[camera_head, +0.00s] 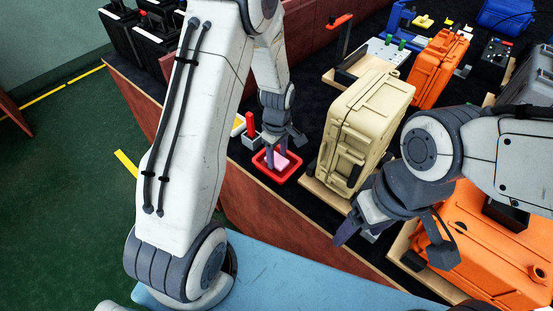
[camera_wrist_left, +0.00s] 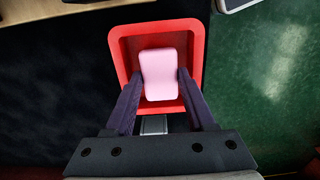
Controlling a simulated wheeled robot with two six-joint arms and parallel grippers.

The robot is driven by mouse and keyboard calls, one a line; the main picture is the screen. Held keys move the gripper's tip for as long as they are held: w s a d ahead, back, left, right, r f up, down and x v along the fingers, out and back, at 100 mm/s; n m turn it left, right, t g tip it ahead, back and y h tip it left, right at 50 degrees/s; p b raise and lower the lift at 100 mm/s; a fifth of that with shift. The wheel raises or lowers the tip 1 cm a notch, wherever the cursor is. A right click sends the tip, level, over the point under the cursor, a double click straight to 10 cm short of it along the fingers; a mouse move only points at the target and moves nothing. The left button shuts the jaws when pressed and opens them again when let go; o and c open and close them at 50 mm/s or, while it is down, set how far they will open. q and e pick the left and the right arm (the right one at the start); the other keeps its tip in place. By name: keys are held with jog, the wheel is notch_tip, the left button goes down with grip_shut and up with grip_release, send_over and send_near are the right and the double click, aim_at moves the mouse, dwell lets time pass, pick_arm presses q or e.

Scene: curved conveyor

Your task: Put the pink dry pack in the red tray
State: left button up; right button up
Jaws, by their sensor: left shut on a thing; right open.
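The pink dry pack (camera_head: 281,162) is at the red tray (camera_head: 290,175) on the dark table. In the left wrist view the pink dry pack (camera_wrist_left: 158,72) appears within the outline of the red tray (camera_wrist_left: 197,50). My left gripper (camera_head: 277,160) reaches down over the tray. In the left wrist view its two dark fingers (camera_wrist_left: 158,88) are on either side of the pack, shut on it. I cannot tell whether the pack touches the tray floor. My right gripper (camera_head: 392,240) is open and empty, to the right of the tray, in front of the beige case.
A beige case (camera_head: 362,125) stands right of the tray. Orange cases (camera_head: 437,68) stand behind it and at the lower right. A small grey holder with a red item (camera_head: 250,128) is just behind the tray. The table edge (camera_head: 262,205) runs close in front.

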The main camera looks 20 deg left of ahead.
pick_arm(q)
jog(key=shift+f, duration=0.85)
jog(key=shift+f, duration=0.15)
jog(key=o, duration=1)
jog(key=shift+o, duration=0.2)
